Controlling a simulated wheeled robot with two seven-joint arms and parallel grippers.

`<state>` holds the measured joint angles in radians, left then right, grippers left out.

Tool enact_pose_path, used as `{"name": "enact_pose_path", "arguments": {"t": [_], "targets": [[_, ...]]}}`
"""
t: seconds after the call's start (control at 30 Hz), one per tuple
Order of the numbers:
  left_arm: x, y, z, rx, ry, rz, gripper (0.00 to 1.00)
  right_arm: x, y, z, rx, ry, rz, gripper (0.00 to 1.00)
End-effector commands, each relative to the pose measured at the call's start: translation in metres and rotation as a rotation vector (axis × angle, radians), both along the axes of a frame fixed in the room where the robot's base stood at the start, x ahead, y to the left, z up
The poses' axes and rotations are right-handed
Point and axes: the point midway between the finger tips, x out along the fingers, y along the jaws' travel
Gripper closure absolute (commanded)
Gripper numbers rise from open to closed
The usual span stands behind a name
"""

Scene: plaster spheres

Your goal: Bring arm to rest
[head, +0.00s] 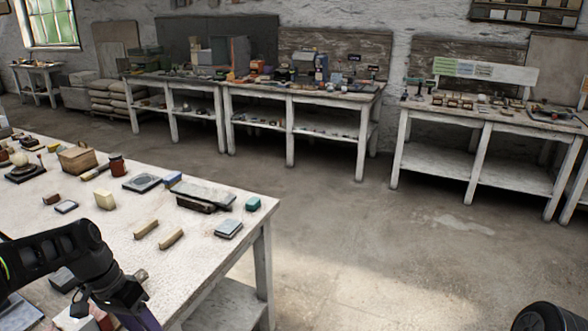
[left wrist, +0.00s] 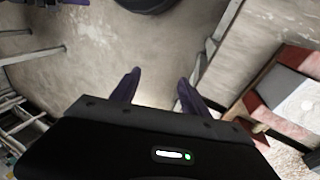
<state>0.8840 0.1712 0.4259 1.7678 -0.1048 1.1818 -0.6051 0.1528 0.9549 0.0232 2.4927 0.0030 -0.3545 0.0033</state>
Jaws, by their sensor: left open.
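My left arm comes in at the lower left of the head view, bent over the near edge of the white worktable (head: 205,240). Its gripper points down, with purple parts (head: 140,317) at the bottom edge of the picture. In the left wrist view the left gripper (left wrist: 157,86) has its two purple fingers spread apart, with nothing between them. Bare floor (left wrist: 75,60) shows beyond the fingers. Small purple parts at the top left edge of that view may belong to my right gripper; its jaws cannot be made out.
The table carries small blocks, a brown jar (head: 117,166), a box (head: 77,159) and a teal block (head: 253,203). Red and white items (left wrist: 285,92) lie right of the gripper in the wrist view. Cluttered benches (head: 300,92) line the far wall. The middle floor is clear.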

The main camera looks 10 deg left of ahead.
Motion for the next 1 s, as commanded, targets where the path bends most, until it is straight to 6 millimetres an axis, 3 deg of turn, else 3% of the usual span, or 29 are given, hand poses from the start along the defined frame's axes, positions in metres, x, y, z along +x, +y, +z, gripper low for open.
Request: {"name": "enact_pose_path", "arguments": {"t": [0.17, 0.37, 0.47, 0.57, 0.6, 0.67, 0.8, 0.9, 1.0], "targets": [[0.021, 0.006, -0.013, 0.034, -0.073, 0.108, 0.47, -0.001, 0.0, 0.0, -0.001, 0.001, -0.001, 0.64], [0.045, 0.004, -0.056, 0.04, -0.153, 0.282, 0.47, -0.001, 0.0, 0.0, -0.001, 0.001, -0.001, 0.64], [0.057, -0.014, -0.091, 0.02, -0.188, 0.375, 0.47, -0.001, 0.0, 0.0, -0.001, 0.001, -0.001, 0.64], [0.064, -0.051, -0.139, -0.016, -0.209, 0.477, 0.47, -0.001, 0.0, 0.0, -0.001, 0.001, -0.001, 0.64], [0.061, -0.075, -0.164, -0.037, -0.209, 0.519, 0.47, -0.001, 0.0, 0.0, -0.001, 0.001, -0.001, 0.64], [0.051, -0.113, -0.197, -0.063, -0.199, 0.565, 0.47, -0.001, 0.0, 0.0, -0.001, 0.001, -0.001, 0.64], [-0.002, -0.196, -0.256, -0.092, -0.139, 0.598, 0.47, 0.0, 0.0, 0.0, -0.001, 0.001, -0.001, 0.64], [-0.054, -0.243, -0.283, -0.088, -0.072, 0.552, 0.47, -0.001, 0.0, 0.0, -0.001, 0.001, -0.001, 0.64], [-0.103, -0.274, -0.298, -0.075, 0.006, 0.469, 0.47, -0.001, 0.0, 0.0, -0.001, 0.001, -0.001, 0.64]]}}
